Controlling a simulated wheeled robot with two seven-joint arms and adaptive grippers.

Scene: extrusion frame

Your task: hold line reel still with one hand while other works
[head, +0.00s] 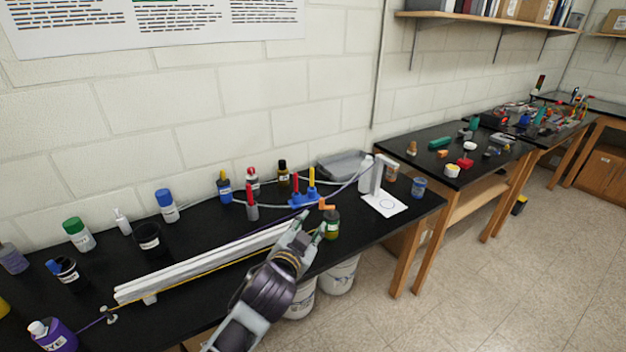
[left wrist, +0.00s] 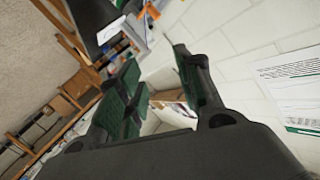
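I cannot tell which part is the line reel. A yellow line (head: 190,274) runs along the rail's front. My left gripper (head: 310,232) is just in front of the rail's far end, near a dark green jar (head: 332,224). In the left wrist view its green-padded fingers (left wrist: 157,62) are apart and empty. My right gripper is not visible.
Several bottles, including a blue-capped one (head: 167,205), and a black cup (head: 149,238) stand behind the rail. A white stand (head: 384,198) is at the bench's right. White buckets (head: 340,275) are under the front edge. A purple bottle (head: 52,335) stands front left.

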